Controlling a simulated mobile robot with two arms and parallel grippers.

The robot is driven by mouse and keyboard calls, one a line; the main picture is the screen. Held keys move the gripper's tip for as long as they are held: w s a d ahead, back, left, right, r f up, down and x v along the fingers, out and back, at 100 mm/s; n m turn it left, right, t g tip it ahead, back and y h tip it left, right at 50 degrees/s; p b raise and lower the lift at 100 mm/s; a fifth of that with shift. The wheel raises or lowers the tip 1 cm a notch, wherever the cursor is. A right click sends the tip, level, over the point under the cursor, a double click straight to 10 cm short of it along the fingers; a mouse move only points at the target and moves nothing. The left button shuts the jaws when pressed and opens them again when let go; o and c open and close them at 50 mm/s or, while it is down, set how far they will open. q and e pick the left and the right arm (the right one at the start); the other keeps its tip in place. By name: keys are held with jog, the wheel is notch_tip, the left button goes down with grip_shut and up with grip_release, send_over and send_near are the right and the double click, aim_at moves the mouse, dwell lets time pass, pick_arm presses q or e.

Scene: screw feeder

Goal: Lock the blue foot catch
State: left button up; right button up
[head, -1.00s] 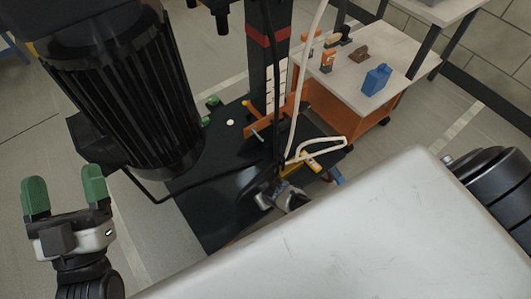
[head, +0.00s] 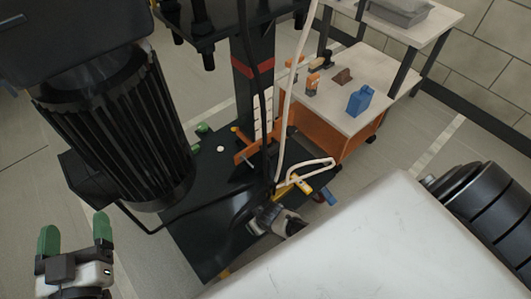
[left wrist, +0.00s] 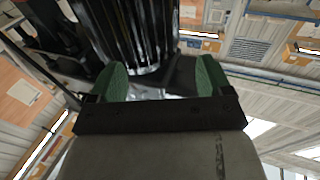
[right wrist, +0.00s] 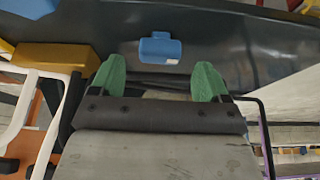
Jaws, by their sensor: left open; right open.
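The blue foot catch (right wrist: 160,48) shows in the right wrist view as a small blue pad with a pale label against a black surface. It lies beyond and between the fingertips of my right gripper (right wrist: 162,82), which is open and empty. No contact between them shows.
A black finned motor (head: 115,140) stands near the left gripper. The black base (head: 205,225) carries a column and an orange bracket (head: 250,150). A yellow block (right wrist: 60,56) and white tubing (right wrist: 22,110) lie left of the right gripper. An orange cart (head: 330,135) stands behind.

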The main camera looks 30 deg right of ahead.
pick_arm(q)
jog(key=s+a+f+g+y+p, duration=0.4)
jog(key=s+f+g, duration=0.6)
jog(key=g, duration=0.3)
jog(key=shift+s+a+f+n+p, duration=0.3)
jog(key=shift+a+f+n, duration=0.15)
jog(key=shift+f, duration=0.2)
pick_arm(e)
jog(key=v, duration=0.7)
jog(key=shift+s+r, duration=0.25)
jog(key=shift+r, duration=0.1)
